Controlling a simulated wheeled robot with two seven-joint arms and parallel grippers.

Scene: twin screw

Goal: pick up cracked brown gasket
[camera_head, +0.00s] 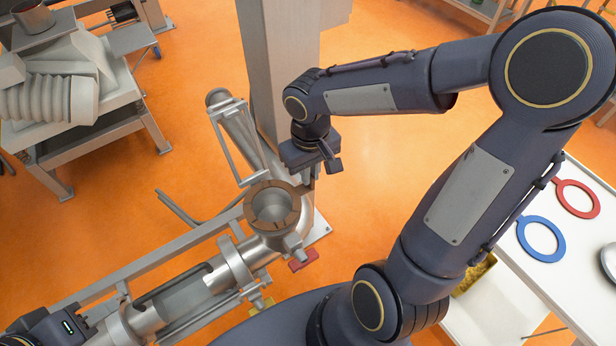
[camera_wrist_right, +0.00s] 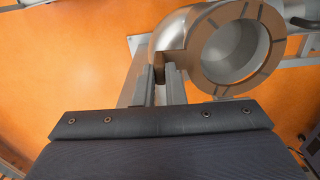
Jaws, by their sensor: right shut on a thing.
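The cracked brown gasket (camera_head: 257,194) is a brown ring with dark radial cracks, lying over the round opening of the metal pipe flange (camera_head: 278,240). In the right wrist view the gasket (camera_wrist_right: 277,45) surrounds the open bore. My right gripper (camera_head: 305,168) points down beside the gasket, its fingertips mostly hidden by its own body in the head view. In the wrist view my right gripper (camera_wrist_right: 160,73) is shut on a small brown part at the ring's left edge. I cannot tell any gap under the ring. My left gripper (camera_head: 45,328) is partly visible at the lower left, fingers unclear.
A metal post (camera_head: 277,70) stands close behind the gripper. A hinged bar frame (camera_head: 238,140) rises left of the flange. A white table (camera_head: 570,275) at right holds a blue ring (camera_head: 541,254) and a red ring (camera_head: 592,205). A grey machine (camera_head: 60,80) stands at upper left.

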